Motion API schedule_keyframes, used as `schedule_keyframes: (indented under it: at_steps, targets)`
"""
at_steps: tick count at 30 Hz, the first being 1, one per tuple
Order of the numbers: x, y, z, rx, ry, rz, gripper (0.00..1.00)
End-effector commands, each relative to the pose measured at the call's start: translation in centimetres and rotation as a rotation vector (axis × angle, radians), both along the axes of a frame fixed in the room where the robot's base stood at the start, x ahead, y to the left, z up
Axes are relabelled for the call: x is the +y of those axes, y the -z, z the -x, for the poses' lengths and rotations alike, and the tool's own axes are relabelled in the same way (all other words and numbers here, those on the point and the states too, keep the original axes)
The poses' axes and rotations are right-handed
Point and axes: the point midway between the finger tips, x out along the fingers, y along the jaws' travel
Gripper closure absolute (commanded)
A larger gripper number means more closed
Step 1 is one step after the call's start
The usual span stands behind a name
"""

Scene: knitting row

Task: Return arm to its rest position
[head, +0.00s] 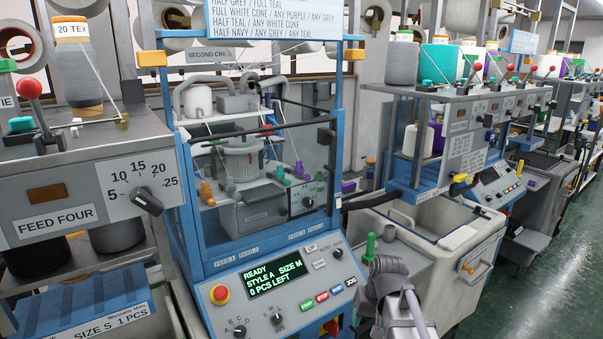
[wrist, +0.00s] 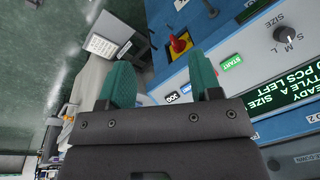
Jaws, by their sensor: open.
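My gripper (wrist: 160,82) shows in the wrist view with its two teal fingers spread apart and nothing between them. It is in front of the blue-framed machine's control panel (wrist: 270,45), which appears rotated in that view. The green START button (wrist: 231,62) and a red switch on a yellow base (wrist: 180,44) lie beyond the fingers, with no visible contact. In the head view the same panel (head: 240,290) has a lit display (head: 275,279) reading READY, STYLE A, SIZE M, 0 PCS LEFT. Part of my grey arm is at the lower right; its fingertips are not clear there.
A pale bin (head: 440,235) stands right of the panel, close to my arm. The FEED FOUR unit (head: 75,190) with a cone (head: 78,75) is at left, above a blue SIZE S box (head: 85,305). More machines line the right; the green floor (head: 525,265) there is open.

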Motion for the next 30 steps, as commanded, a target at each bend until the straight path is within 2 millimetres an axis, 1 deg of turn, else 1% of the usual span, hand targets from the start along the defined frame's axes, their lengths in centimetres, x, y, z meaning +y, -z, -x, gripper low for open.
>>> schedule_keyframes:
  at_steps: [1,3,4,6,7,9,30]
  targets:
    - [0.4,0.4,5.0,0.046,-0.005,0.043,0.42]
    - [0.7,0.6,8.9,0.089,-0.017,0.094,0.42]
    - [0.8,0.6,10.2,0.1,-0.023,0.107,0.42]
    - [1.3,0.7,11.8,0.103,-0.041,0.125,0.42]
    - [1.6,0.8,12.0,0.101,-0.048,0.125,0.42]
    - [2.0,0.8,11.6,0.099,-0.058,0.124,0.42]
    - [2.0,0.7,11.4,0.096,-0.058,0.121,0.42]
